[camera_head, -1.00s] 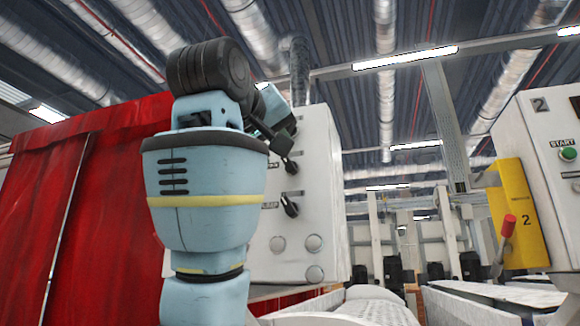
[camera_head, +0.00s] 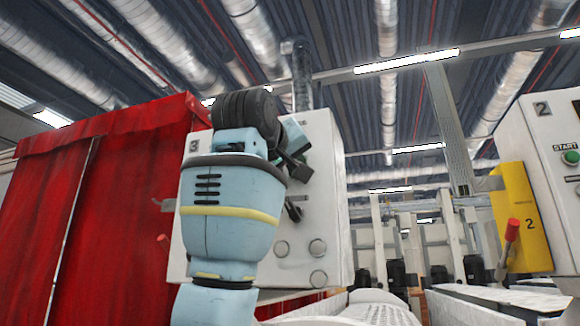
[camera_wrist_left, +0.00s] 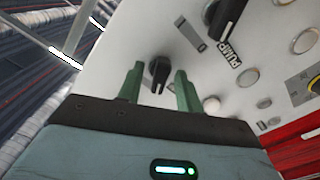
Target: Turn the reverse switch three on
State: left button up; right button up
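The white control box (camera_head: 330,230) marked 3 stands behind my left arm in the head view. In the left wrist view, my left gripper (camera_wrist_left: 158,76) is open, with its two green fingers spread on either side of a black rotary switch (camera_wrist_left: 160,70). I cannot tell whether they touch it, and no label for it is readable. A second black switch (camera_wrist_left: 226,16) near the word PUMP lies up and right, outside the fingers. In the head view, a black switch (camera_head: 293,209) shows below my gripper (camera_head: 300,166). My right gripper is in neither view.
A red curtain (camera_head: 120,200) hangs on the left. Round buttons (camera_head: 318,247) sit low on the box. At the right stand another white box (camera_head: 545,140) marked 2, a yellow plate (camera_head: 520,215) and a red-tipped lever (camera_head: 511,230). White rollers lie at the bottom.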

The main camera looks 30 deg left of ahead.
pick_arm(q)
grip_shut()
jog(key=shift+m, duration=0.3)
jog(key=m, duration=1.1)
jog(key=shift+d, duration=0.1)
jog(key=shift+m, duration=0.3)
dwell(0.3)
grip_release()
